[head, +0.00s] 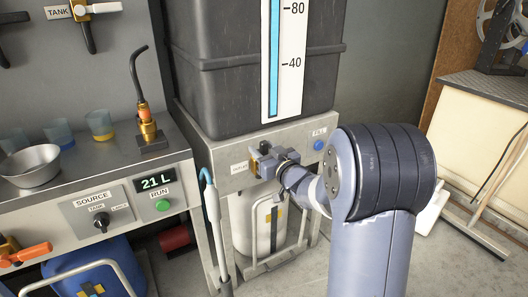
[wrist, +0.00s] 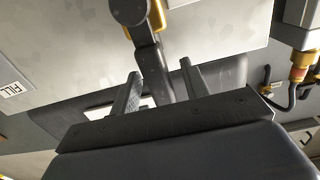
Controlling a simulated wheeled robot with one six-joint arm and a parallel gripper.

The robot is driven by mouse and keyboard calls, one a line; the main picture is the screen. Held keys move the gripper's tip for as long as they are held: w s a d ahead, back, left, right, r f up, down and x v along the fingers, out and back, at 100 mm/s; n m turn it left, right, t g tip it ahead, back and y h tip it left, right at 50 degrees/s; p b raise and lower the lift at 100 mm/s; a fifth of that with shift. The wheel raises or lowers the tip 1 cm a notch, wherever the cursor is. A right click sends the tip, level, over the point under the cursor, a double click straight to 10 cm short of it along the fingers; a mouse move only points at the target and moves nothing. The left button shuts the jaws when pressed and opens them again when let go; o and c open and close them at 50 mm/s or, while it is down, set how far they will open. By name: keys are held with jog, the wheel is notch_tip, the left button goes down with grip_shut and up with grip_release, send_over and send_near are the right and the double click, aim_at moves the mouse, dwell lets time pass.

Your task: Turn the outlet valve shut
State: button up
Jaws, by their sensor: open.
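The outlet valve (head: 262,158) sits on the grey frame under the dark tank, beside the OUTLET label (head: 239,168). My gripper (head: 284,166) is right at it, coming from the right, and hides part of it in the head view. In the wrist view a grey valve part (wrist: 150,55) with a rounded top runs down between the two fingers of my gripper (wrist: 162,84). The fingers stand apart on either side of it, with gaps visible. Yellow bits show behind it. Its lower end is hidden by the gripper body.
The tank (head: 215,75) with its level gauge stands above the valve. A FILL label and blue knob (head: 318,145) are to the right. A white cylinder (head: 262,225) is below. The counter at left holds a bowl (head: 33,165), cups and a 21 L display (head: 155,182).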

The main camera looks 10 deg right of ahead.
jog(key=shift+c, duration=0.5)
grip_shut()
